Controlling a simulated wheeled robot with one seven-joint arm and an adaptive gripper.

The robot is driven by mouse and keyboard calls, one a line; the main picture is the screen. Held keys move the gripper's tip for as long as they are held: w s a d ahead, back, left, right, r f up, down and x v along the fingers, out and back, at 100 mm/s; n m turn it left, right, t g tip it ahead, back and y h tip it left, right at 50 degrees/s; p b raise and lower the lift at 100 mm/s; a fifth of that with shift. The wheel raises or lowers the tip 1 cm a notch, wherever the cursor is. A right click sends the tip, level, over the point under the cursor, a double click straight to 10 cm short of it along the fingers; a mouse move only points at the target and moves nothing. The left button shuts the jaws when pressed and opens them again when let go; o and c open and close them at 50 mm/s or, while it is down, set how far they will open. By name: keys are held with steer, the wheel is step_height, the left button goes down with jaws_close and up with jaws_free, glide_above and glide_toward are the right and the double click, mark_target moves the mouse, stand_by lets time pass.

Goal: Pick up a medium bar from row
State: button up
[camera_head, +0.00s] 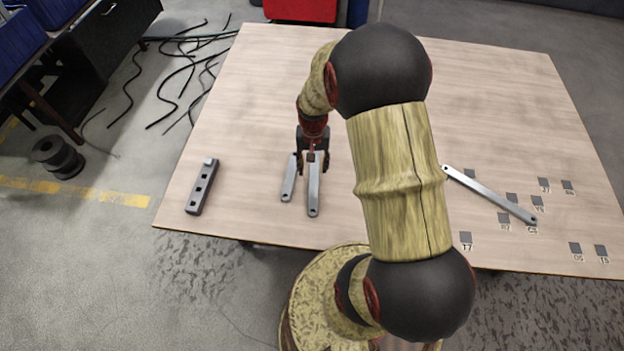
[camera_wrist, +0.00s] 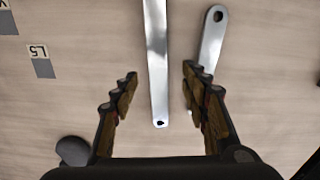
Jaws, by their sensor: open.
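Two flat grey metal bars lie side by side on the table (camera_head: 240,120), left of the middle. The right bar (camera_head: 314,190) runs between the open fingers of my gripper (camera_head: 313,160); in the wrist view this bar (camera_wrist: 157,60) has its near end between the fingertips (camera_wrist: 160,85), apart from both. The left bar (camera_head: 288,178) is beside it; in the wrist view it shows at the right (camera_wrist: 212,40), partly hidden behind the right finger. A longer bar (camera_head: 490,194) lies slanted at the right of the table. My gripper holds nothing.
A dark grey block with square holes (camera_head: 202,187) lies at the table's left edge. Several small labelled grey squares (camera_head: 465,238) mark the right side. A red box (camera_head: 300,10) is beyond the far edge. Cables and a black spool (camera_head: 57,158) lie on the floor.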

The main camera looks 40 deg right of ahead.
mark_target(314, 176)
steer(key=f+b, duration=0.1)
steer(key=f, duration=0.3)
steer(key=f+b, duration=0.1)
steer(key=f, duration=0.1)
steer(key=shift+w+d+b, duration=0.1)
steer(key=shift+d+b, duration=0.2)
steer(key=shift+b, duration=0.05)
steer(key=shift+r, duration=0.1)
steer(key=shift+c, duration=1.3)
jaws_close()
